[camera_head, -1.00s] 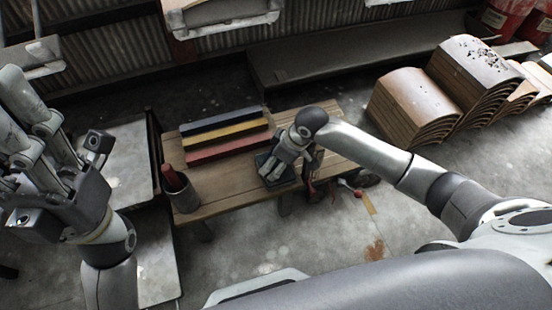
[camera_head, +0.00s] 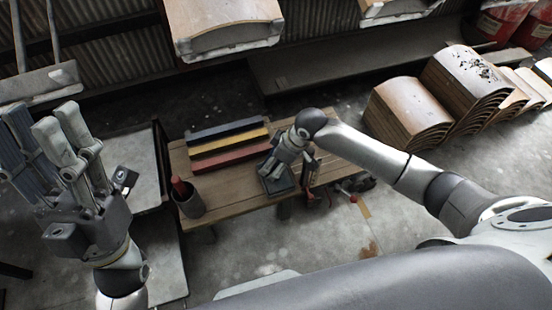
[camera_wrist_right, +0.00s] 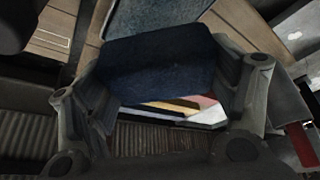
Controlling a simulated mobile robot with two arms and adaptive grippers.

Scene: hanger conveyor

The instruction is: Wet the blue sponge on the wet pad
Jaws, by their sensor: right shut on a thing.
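My right gripper (camera_head: 271,172) is over the dark pad (camera_head: 284,187) at the front of the wooden table, pointing down. In the right wrist view, the gripper (camera_wrist_right: 165,85) is shut on the dark blue sponge (camera_wrist_right: 155,62), with one finger on each side. In the head view the gripper hides the sponge, and I cannot tell whether it touches the pad. My left gripper (camera_head: 55,140) is raised at the left, fingers apart and empty, away from the table.
Blue, yellow and red bars (camera_head: 228,147) lie at the table's back. A dark cup (camera_head: 188,200) with a red-handled thing stands at its left end. Curved wooden panels (camera_head: 410,110) are stacked at the right. Hanging carriers (camera_head: 222,30) cross the top.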

